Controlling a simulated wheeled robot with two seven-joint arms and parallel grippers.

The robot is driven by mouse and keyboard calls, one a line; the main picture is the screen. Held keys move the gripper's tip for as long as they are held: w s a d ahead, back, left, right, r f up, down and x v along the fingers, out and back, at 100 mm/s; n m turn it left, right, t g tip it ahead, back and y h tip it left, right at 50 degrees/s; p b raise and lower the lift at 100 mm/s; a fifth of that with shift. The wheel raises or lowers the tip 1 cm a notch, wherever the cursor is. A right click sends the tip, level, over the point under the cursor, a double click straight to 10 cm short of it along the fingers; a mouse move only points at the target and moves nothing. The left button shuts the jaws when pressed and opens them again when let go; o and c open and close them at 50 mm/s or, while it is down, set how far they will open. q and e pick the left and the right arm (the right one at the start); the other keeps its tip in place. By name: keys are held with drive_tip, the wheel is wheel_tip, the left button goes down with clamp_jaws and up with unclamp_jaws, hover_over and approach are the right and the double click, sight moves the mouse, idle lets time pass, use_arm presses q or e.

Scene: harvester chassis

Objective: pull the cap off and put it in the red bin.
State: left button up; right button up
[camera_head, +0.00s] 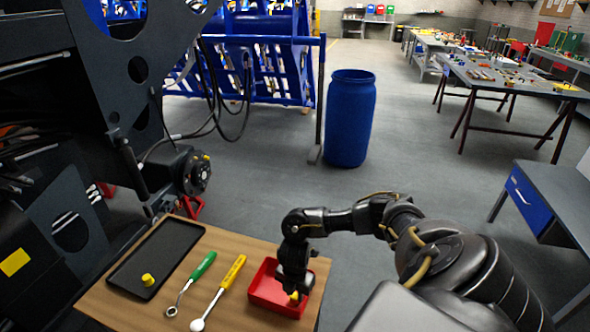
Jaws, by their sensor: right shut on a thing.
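The red bin (262,291) stands on the right part of the wooden table. My right gripper (294,293) points down over the right side of the bin. It is shut on a small yellow cap (295,297), which shows at its fingertips. I cannot tell whether the cap touches the bin floor. Another small yellow cap-like piece (147,280) lies on the black tray. A yellow spot shows on the dark hub (193,172) of the machine at the left. My left gripper is not in view.
The black tray (165,243), a green-handled wrench (199,272) and a yellow-handled tool (231,274) lie left of the bin on the wooden table (228,239). The harvester chassis fills the left side. A blue barrel (349,118) stands beyond on open grey floor.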

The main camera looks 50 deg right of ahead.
drive_tip(key=o, duration=0.8)
drive_tip(key=shift+o, duration=0.2)
drive_tip(key=shift+r, duration=0.1)
wheel_tip(320, 180, up, 11)
drive_tip(key=p, duration=0.1)
drive_tip(key=shift+f+p, duration=0.2)
drive_tip(key=shift+p, duration=0.2)
idle(0.3)
